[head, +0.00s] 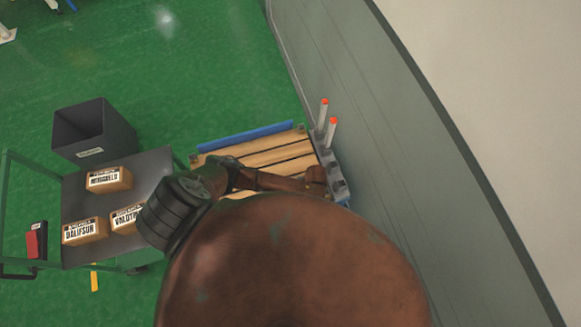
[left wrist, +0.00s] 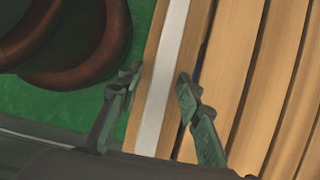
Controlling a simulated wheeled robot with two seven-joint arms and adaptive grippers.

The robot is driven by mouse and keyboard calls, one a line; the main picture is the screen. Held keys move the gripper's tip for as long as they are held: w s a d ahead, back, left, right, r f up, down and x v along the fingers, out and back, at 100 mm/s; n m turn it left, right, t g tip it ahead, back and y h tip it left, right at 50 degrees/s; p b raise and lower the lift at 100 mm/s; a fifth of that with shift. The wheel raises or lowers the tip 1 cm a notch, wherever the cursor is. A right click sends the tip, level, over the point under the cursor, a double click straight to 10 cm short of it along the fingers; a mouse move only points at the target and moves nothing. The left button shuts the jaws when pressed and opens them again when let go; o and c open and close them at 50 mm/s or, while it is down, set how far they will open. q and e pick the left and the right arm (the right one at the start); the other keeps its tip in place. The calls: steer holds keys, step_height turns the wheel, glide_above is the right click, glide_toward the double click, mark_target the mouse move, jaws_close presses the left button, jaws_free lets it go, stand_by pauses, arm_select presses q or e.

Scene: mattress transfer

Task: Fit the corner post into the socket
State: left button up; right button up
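Two grey corner posts with orange tips, a far one (head: 324,112) and a nearer one (head: 331,134), stand upright at the right end of a wooden slatted pallet (head: 268,157). A grey block with open sockets (head: 336,172) runs along that end, partly hidden by my arm. In the left wrist view my left gripper (left wrist: 158,88) is open over a pale grey strip (left wrist: 168,60) lying along wooden slats (left wrist: 232,70). The fingers are apart on either side of the strip. I cannot tell if this strip is a post. My right gripper is not in view.
A grey wall (head: 400,130) borders the pallet's right side.

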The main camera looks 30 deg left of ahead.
arm_select(q)
steer(key=shift+f+b, duration=0.1)
steer(key=shift+b, duration=0.25)
steer(key=p+v, duration=0.1)
steer(key=v, duration=0.7)
steer(key=shift+s+d, duration=0.15)
steer(key=shift+s, duration=0.05)
